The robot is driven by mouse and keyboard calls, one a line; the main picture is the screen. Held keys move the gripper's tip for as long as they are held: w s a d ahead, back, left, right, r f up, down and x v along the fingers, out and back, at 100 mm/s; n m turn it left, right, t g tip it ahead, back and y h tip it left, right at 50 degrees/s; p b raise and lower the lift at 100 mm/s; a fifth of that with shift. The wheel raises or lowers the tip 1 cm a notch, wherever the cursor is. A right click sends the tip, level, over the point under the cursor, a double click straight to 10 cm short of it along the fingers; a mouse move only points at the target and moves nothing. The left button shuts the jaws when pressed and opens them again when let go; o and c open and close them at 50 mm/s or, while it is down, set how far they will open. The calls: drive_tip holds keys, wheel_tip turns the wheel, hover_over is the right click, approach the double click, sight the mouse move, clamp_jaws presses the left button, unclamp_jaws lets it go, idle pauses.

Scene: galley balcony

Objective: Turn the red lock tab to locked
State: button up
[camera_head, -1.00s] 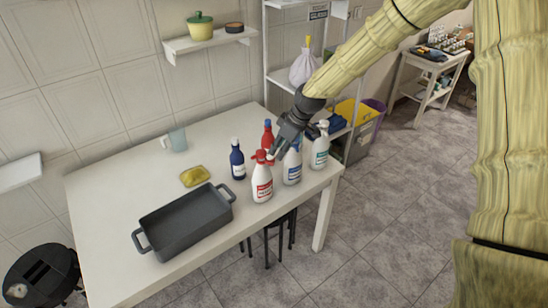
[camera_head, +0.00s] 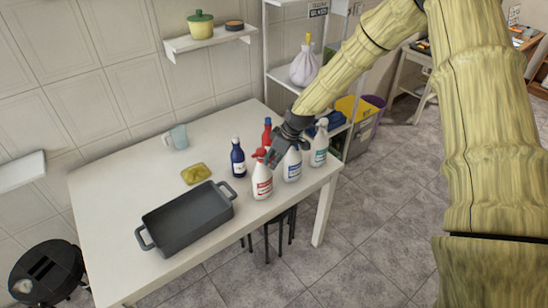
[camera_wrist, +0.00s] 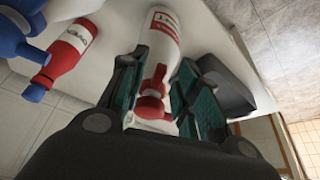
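A white spray bottle with a red label and red trigger head (camera_head: 262,180) stands upright near the table's right front edge. Its red head (camera_wrist: 152,92) shows in the wrist view between my two fingers. A red lock tab cannot be told apart from the rest of the head. My gripper (camera_head: 272,160) is at this bottle's head, coming from the upper right. In the wrist view my gripper (camera_wrist: 155,100) is open, with one finger on each side of the red head; I cannot tell whether they touch it.
Close by on the white table (camera_head: 120,190) stand a blue-labelled spray bottle (camera_head: 292,168), a green-labelled one (camera_head: 319,147), a dark blue bottle (camera_head: 237,160) and a red bottle (camera_head: 267,130). A grey pan (camera_head: 186,220), yellow sponge (camera_head: 195,174) and pale mug (camera_head: 178,137) lie left.

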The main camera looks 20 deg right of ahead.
clamp_jaws()
drive_tip(key=shift+s+a+m, duration=0.1)
drive_tip(key=shift+m, duration=0.2)
drive_tip(key=shift+s+a+m+t+h+b, duration=0.25)
drive_tip(key=shift+a+m+h+b, duration=0.4)
drive_tip(key=shift+m, duration=0.9)
drive_tip(key=shift+s+a+m+t+h+b, duration=0.2)
drive_tip(key=shift+a+m+h+b, duration=0.4)
drive_tip(key=shift+m, duration=1)
drive_tip(key=shift+s+a+m+t+h+b, duration=0.2)
drive_tip(key=shift+a+m+h+b, duration=0.45)
drive_tip(key=shift+m, duration=0.9)
unclamp_jaws()
